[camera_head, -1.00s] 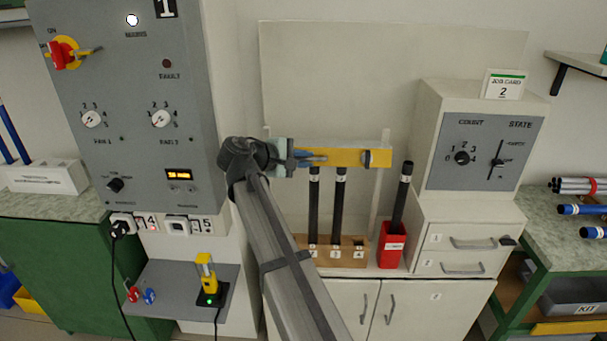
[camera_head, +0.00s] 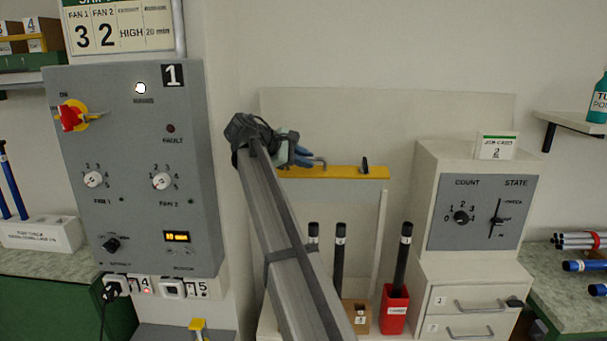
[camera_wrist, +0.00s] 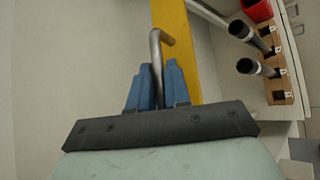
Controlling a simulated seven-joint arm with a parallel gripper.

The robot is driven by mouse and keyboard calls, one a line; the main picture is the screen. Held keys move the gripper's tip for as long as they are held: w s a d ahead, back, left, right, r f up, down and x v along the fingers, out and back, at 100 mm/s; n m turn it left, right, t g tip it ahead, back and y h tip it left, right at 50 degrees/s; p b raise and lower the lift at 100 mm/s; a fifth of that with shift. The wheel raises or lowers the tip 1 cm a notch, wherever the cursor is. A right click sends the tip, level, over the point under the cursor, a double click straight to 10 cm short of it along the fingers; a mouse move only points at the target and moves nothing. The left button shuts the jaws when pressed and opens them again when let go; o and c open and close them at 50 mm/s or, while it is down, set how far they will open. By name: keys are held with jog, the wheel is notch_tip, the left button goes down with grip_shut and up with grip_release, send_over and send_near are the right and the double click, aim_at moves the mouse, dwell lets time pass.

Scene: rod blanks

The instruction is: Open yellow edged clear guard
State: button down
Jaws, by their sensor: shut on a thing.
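The yellow edge (camera_head: 345,172) of the clear guard spans above the rod blanks in the head view. It shows again in the wrist view (camera_wrist: 180,50). A bent metal handle (camera_wrist: 158,60) sits by the yellow edge. My gripper (camera_head: 304,160) is at the left part of this edge. In the wrist view, the blue fingers of my gripper (camera_wrist: 158,78) are shut on the handle from both sides. The clear panel itself is hard to make out. My arm hides part of the space below the edge.
Black rods (camera_head: 339,258) stand in a wooden block (camera_head: 361,313), partly hidden by my arm. Another rod leans in a red holder (camera_head: 394,310). A grey control panel (camera_head: 140,215) is at left, and a cabinet with dials (camera_head: 482,212) at right. The wall above is clear.

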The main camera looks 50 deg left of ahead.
jog(key=shift+w+a+r, duration=0.4)
jog(key=shift+w+a, duration=0.1)
jog(key=shift+a, duration=0.1)
jog(key=shift+w+a+r, duration=0.25)
jog(key=shift+w+a, duration=0.3)
jog(key=shift+w, duration=0.05)
jog(key=c, duration=1.2)
grip_release()
jog(key=shift+v, duration=3.7)
jog(key=shift+a+r, duration=0.1)
